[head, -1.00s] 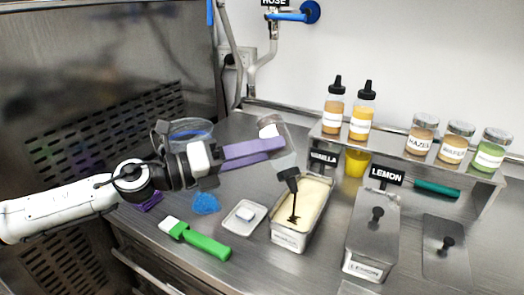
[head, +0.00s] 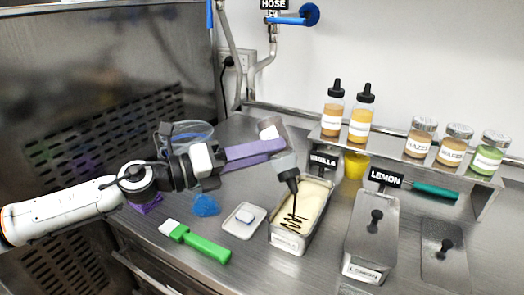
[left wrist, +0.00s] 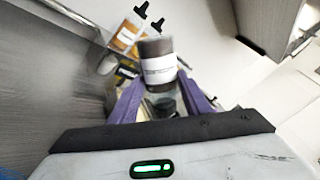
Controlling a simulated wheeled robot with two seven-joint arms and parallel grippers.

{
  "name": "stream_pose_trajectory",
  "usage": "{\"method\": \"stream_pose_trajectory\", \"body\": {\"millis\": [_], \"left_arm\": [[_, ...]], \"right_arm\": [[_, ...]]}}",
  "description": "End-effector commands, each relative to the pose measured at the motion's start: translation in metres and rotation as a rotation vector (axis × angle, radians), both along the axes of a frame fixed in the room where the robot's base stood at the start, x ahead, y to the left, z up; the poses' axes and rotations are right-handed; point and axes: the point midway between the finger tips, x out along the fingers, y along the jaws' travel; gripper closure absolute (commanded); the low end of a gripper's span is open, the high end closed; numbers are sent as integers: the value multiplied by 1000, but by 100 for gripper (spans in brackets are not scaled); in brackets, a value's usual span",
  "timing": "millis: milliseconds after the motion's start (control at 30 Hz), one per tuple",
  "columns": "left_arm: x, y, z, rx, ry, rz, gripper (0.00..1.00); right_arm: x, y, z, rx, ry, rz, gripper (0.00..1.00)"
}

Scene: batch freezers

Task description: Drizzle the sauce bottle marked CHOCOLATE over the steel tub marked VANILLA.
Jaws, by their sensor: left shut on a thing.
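My left gripper (head: 284,147) is shut on the chocolate sauce bottle (head: 287,165), which is tilted nose-down. The bottle also shows between the purple fingers in the left wrist view (left wrist: 158,64), dark with a white label too blurred to read. Its black nozzle points down over the open steel tub marked VANILLA (head: 286,240), and a thin dark stream reaches the pale ice cream. Dark zigzag lines of sauce lie on the ice cream toward the tub's near end. The VANILLA sign (head: 323,161) stands behind the tub. My right gripper is not in view.
A lidded LEMON tub (head: 370,235) stands to the right. A shelf (head: 400,160) behind holds two sauce bottles (head: 361,113) and several jars (head: 453,145). A green-handled spatula (head: 200,243), a small white tray (head: 244,220) and a blue cloth (head: 206,205) lie to the left.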

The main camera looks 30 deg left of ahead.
Motion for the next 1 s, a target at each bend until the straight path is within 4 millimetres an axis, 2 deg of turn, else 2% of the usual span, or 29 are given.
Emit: {"method": "stream_pose_trajectory", "body": {"millis": [333,1000], "left_arm": [[13,-1,3,-1,-2,-2,80],[33,-2,2,-1,-2,-1,80]], "right_arm": [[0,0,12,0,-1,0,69],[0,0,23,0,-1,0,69]]}}
